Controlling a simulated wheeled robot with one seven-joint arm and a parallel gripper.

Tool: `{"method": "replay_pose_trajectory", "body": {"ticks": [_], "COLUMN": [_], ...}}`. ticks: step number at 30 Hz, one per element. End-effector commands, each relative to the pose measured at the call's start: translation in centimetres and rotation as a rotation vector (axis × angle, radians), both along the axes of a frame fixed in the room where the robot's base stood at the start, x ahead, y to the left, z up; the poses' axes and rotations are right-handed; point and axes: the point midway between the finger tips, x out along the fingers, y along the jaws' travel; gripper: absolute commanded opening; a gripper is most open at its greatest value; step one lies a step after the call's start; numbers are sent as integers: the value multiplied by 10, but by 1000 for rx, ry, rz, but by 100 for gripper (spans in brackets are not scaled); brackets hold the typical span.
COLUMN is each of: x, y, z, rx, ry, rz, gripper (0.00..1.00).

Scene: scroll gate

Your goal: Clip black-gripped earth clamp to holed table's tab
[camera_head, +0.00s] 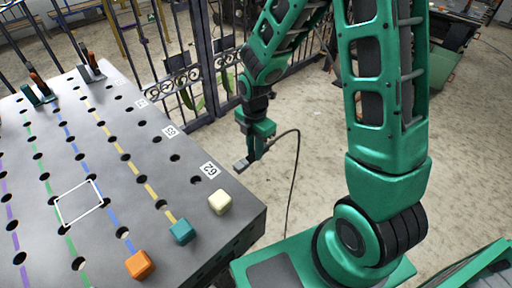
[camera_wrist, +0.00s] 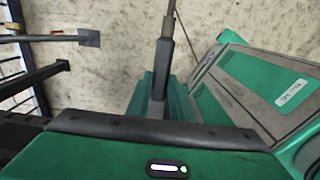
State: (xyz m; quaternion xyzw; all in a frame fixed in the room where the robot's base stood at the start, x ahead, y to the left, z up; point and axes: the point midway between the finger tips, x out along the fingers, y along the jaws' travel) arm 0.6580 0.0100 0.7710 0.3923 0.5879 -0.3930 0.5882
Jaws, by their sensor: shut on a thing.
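My gripper (camera_head: 257,148) hangs beside the right edge of the grey holed table (camera_head: 140,190). It is shut on the black-gripped earth clamp; the clamp's dark grip (camera_wrist: 163,65) shows between the green fingers in the wrist view. A thin dark cable (camera_head: 297,165) loops from the gripper down toward the floor. A grey square tab (camera_wrist: 90,38) on a thin bar reaches in from the left in the wrist view, apart from the clamp. A small grey piece (camera_head: 240,164) left of my gripper looks like this tab. The clamp's jaws are hidden or too small to tell.
Orange (camera_head: 139,264), teal (camera_head: 181,232) and cream (camera_head: 220,202) blocks sit near the table's front edge. Brown-handled clamps (camera_head: 92,64) stand at the far end. A metal gate (camera_head: 190,75) stands behind.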

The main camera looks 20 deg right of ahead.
Motion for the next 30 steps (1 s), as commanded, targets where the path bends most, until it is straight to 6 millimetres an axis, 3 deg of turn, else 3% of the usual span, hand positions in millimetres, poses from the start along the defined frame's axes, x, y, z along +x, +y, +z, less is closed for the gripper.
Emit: {"method": "replay_pose_trajectory", "body": {"ticks": [30], "x": [-4], "y": [9], "z": [0], "rx": [0], "ry": [0], "rz": [0], "gripper": [0]}}
